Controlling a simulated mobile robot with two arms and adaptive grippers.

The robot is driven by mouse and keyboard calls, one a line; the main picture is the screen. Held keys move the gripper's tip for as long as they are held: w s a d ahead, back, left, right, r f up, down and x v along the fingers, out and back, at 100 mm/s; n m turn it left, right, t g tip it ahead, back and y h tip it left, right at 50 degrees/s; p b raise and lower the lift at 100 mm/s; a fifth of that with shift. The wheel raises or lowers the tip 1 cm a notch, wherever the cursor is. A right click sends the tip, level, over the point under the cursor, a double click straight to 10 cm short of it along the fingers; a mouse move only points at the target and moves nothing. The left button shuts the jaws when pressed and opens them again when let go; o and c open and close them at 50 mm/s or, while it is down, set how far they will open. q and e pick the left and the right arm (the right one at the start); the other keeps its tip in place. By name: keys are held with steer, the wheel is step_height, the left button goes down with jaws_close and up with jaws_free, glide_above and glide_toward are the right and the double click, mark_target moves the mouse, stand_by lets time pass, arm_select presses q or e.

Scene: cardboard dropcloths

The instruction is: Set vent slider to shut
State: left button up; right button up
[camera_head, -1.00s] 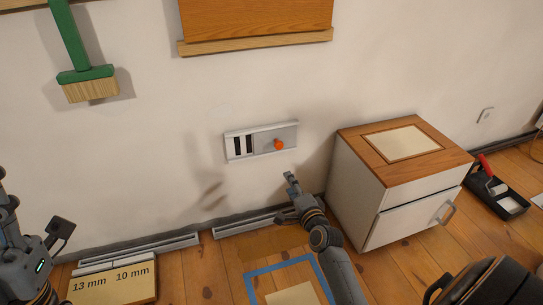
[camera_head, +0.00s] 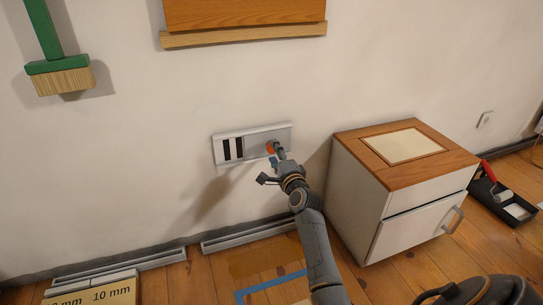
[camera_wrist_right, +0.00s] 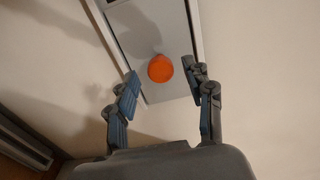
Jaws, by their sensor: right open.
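The vent (camera_head: 252,143) is a pale rectangular plate on the white wall. Its left part shows dark slots (camera_head: 233,149) with light bars between. An orange knob (camera_head: 270,149) sits on the slider plate at the right part, partly hidden by my right gripper (camera_head: 276,156) in the head view. In the right wrist view the knob (camera_wrist_right: 160,68) lies between the fingertips of my open right gripper (camera_wrist_right: 163,78), with a gap on either side. The gripper does not hold it. My left gripper is not in the head view.
A white cabinet (camera_head: 400,190) with a wooden top stands close to the right of my right arm. A green brush (camera_head: 60,75) hangs at the upper left. A wooden board (camera_head: 243,38) is above the vent. A paint tray (camera_head: 505,205) lies at the far right.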

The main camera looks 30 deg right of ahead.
steer(key=shift+b+x, duration=0.55)
steer(key=shift+x, duration=0.95)
jaws_close()
